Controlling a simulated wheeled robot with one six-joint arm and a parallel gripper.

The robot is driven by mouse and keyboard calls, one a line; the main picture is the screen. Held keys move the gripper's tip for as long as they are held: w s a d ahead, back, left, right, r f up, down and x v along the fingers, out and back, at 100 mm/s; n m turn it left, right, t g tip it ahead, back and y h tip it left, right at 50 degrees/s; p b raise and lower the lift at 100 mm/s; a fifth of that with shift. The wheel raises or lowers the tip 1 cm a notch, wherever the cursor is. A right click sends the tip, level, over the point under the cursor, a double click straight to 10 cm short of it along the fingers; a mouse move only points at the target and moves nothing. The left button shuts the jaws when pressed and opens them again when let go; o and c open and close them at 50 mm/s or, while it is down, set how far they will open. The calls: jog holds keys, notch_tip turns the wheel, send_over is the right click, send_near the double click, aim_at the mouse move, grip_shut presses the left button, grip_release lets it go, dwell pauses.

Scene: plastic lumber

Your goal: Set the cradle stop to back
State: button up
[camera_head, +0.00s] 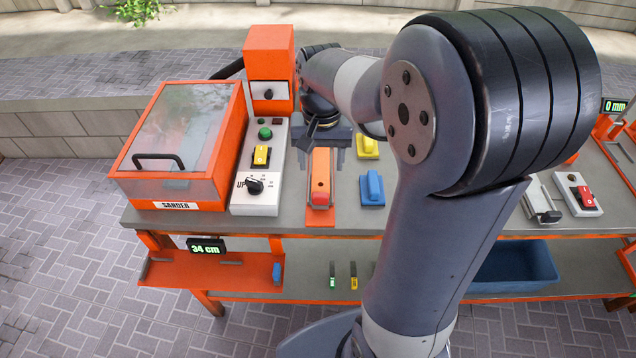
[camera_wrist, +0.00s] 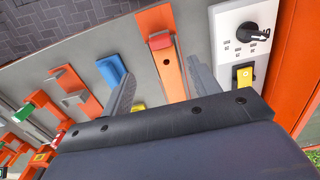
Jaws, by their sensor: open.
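No part is labelled as the cradle stop, so I cannot tell for sure which it is. An orange bar (camera_head: 320,172) lies lengthwise on the bench, and a red block (camera_wrist: 159,41) sits at its near end. On the low orange tray (camera_head: 200,272) with a "34 cm" display (camera_head: 206,245), a small blue piece (camera_head: 277,273) stands at the right end. My gripper (camera_head: 322,146) is open and empty above the far part of the orange bar. In the wrist view its fingers (camera_wrist: 163,90) are spread to either side of the bar; contact is unclear.
Left of the bar are a white panel (camera_head: 256,200) with a black knob (camera_head: 254,185) and an orange sander box (camera_head: 190,130). Right of it are a blue block (camera_head: 372,188) and a yellow block (camera_head: 367,147). A blue bin (camera_head: 515,268) sits below. My arm hides the bench's middle.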

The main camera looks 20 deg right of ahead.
aim_at(321, 195)
notch_tip(321, 195, down, 11)
jog(key=shift+a+r, duration=0.1)
jog(key=shift+r, duration=0.05)
jog(key=shift+c, duration=0.2)
jog(key=shift+s, duration=0.1)
grip_shut()
dwell(0.6)
